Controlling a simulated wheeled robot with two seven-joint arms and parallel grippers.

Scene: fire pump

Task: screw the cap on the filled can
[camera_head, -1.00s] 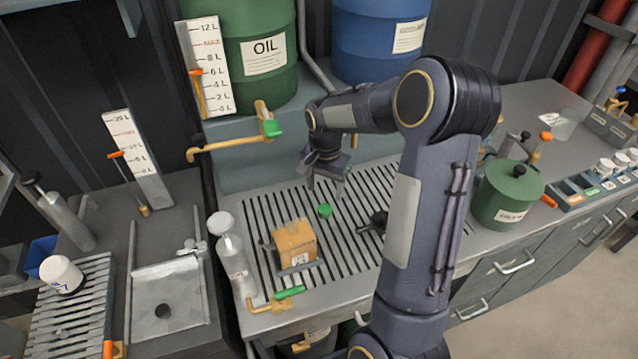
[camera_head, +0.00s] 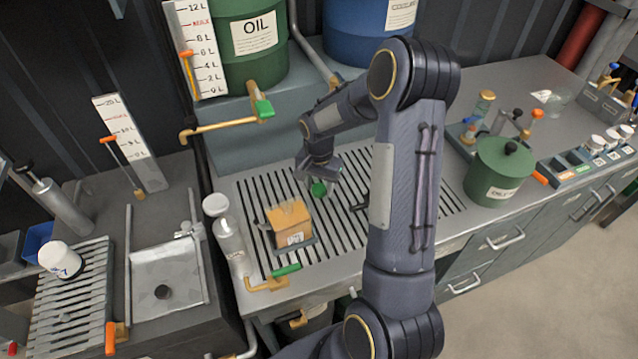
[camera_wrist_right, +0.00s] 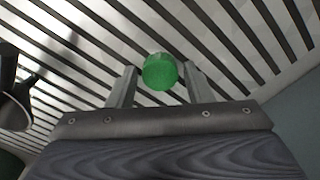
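The can (camera_head: 290,222) is a tan box-shaped can with a white label. It stands upright on the slatted grate (camera_head: 262,238) of the middle bench. A small green cap (camera_head: 318,188) is at the grate behind and right of the can, apart from it. My right gripper (camera_head: 322,176) is just above the cap, pointing down. In the right wrist view the cap (camera_wrist_right: 160,71) shows between the tips of the two open fingers (camera_wrist_right: 160,84), with a small gap on each side. Whether the can is filled cannot be seen. My left gripper is not in view.
A grey-white bottle (camera_head: 229,232) stands left of the can, and a green-handled tap (camera_head: 272,279) is at the front edge. A dark funnel-like thing (camera_wrist_right: 14,105) is near the gripper. A green oil pot (camera_head: 498,171) stands right.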

